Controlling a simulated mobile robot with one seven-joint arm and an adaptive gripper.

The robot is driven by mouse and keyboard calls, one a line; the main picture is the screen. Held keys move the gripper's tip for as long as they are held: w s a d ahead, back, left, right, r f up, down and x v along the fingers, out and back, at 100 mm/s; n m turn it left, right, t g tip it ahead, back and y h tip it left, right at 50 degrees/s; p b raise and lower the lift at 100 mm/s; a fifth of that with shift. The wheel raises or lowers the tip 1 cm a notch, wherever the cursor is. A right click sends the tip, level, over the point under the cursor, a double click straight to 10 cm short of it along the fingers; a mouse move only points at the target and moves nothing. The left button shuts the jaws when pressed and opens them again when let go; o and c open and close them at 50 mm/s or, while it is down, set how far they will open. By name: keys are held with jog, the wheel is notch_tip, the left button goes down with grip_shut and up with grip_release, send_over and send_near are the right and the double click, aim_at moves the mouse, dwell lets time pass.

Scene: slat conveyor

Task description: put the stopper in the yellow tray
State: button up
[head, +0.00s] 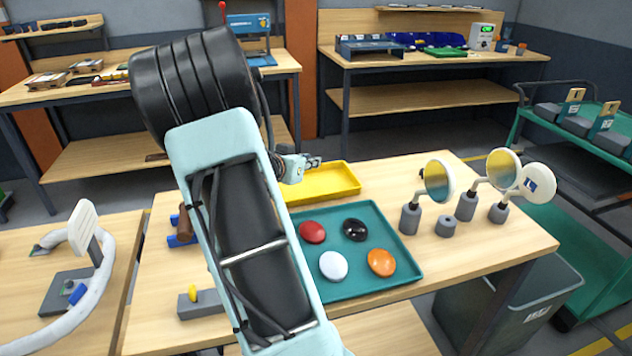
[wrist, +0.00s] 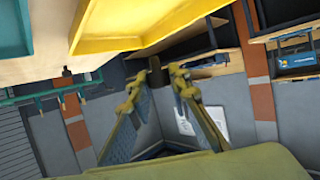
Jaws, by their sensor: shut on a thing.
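The yellow tray (head: 335,182) lies at the back of the workbench, behind the teal tray. Its visible part is empty; my arm hides its left part. My gripper (head: 306,164) is over the tray's far left edge in the head view. In the wrist view my gripper (wrist: 154,84) is shut on a small dark piece, seemingly the stopper (wrist: 155,71), held between the fingertips. The yellow tray (wrist: 150,40) shows at the top of the wrist view, apart from the held piece.
The teal tray (head: 352,285) holds red, black, white and orange rounded pieces. Round discs on grey stands (head: 410,218) stand to the right. A grey block with a yellow part (head: 200,302) and brown and blue pieces (head: 182,238) lie left of my arm.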

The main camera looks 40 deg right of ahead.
aim_at(316, 186)
jog(key=d+f, duration=0.2)
jog(key=f, duration=0.1)
jog(key=shift+w+d+b, duration=0.2)
jog(key=shift+d+b, duration=0.05)
jog(key=shift+b, duration=0.05)
jog(key=shift+d+f+b, duration=0.15)
jog(key=shift+f+b, duration=0.05)
jog(key=shift+f, duration=0.75)
jog(key=shift+d+f+b, duration=0.15)
jog(key=shift+f+b, duration=0.05)
jog(key=shift+f, duration=0.75)
jog(key=shift+f, duration=0.2)
jog(key=o, duration=0.7)
jog(key=shift+o, duration=0.2)
